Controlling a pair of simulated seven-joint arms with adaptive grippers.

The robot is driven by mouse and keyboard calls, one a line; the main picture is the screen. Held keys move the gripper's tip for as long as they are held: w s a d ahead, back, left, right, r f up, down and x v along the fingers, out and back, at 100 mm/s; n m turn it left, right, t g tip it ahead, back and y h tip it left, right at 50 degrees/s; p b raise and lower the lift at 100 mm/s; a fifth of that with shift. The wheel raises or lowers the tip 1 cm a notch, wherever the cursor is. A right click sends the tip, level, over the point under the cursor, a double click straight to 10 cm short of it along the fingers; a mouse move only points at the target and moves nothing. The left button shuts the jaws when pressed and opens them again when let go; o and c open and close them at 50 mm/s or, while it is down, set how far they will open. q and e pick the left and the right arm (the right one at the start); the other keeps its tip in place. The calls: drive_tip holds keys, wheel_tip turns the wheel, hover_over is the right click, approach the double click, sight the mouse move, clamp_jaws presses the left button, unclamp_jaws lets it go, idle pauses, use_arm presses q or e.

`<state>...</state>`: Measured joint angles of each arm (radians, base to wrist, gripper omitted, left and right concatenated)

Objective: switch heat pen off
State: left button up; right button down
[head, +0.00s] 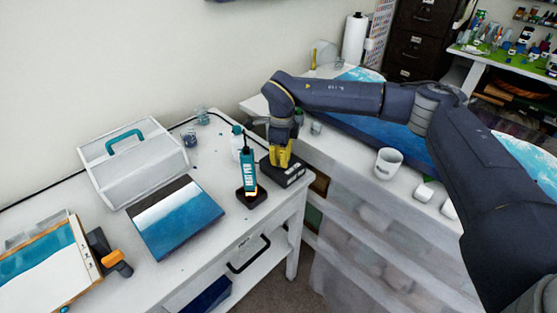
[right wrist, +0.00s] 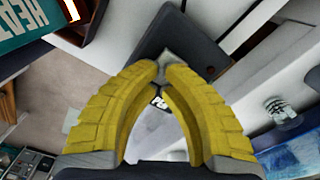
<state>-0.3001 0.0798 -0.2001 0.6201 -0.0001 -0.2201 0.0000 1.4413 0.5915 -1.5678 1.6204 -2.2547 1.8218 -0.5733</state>
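The heat pen (head: 249,170), teal with white lettering, stands upright in a small dark holder (head: 251,197) on the white table. An orange-white glow shows near its lower end. Its teal side with lettering shows at the upper left of the right wrist view (right wrist: 28,28). My right gripper (head: 281,162) has its yellow fingers pointing down over a dark box (head: 291,177) right of the pen. In the right wrist view (right wrist: 164,72) the fingertips nearly meet at a small pale grey piece on the dark box (right wrist: 195,48). I cannot tell whether they grip it. My left gripper is out of view.
A white case with a teal handle (head: 141,153) and a blue-and-white panel (head: 177,220) lie to the left. A white cup (head: 388,163) stands on the right-hand surface.

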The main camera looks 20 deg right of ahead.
drive_tip(key=shift+r, duration=3.4)
